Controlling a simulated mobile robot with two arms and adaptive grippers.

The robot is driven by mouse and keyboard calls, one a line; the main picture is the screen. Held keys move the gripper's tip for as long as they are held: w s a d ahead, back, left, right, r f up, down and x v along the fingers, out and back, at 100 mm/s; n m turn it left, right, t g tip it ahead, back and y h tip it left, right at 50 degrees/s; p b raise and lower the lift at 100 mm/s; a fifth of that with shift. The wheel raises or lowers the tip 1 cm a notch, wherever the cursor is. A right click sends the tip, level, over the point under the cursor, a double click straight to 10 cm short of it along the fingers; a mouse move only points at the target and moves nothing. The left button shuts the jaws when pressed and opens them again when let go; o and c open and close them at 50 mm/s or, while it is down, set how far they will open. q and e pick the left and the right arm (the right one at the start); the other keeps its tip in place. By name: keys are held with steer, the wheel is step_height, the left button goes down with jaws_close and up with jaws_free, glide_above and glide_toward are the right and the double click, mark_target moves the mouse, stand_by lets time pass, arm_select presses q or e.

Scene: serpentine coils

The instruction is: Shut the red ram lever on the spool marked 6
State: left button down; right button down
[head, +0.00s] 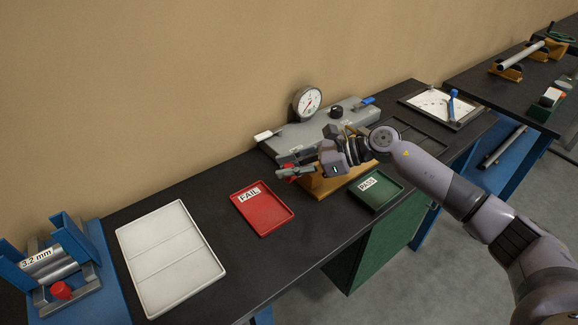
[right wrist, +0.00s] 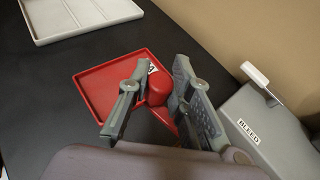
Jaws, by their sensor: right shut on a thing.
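My right gripper (head: 283,173) is at the front left of a grey bench unit (head: 345,127) with a dial gauge. In the right wrist view its fingers (right wrist: 160,75) are closed on the rounded red end of the red ram lever (right wrist: 158,90), which also shows as a bit of red at the fingers in the head view (head: 290,168). The lever's root and pivot are hidden by the gripper. No spool number 6 can be read in either view. My left gripper is not in view.
A red FAIL tray (head: 262,211) lies below the gripper and a green PASS tray (head: 376,190) to its right. A white tray (head: 172,262) is further left. The unit carries a white-handled lever (head: 266,135), a blue-handled lever (head: 366,101) and a gauge (head: 308,101).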

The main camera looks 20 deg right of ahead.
stand_by(0.3)
steer(key=shift+w+a+m+t+h, duration=0.15)
steer(key=shift+w+m+t+h, duration=0.2)
steer(key=shift+m+t, duration=0.2)
steer(key=c, duration=1.4)
jaws_free()
steer(key=shift+v, duration=6.05)
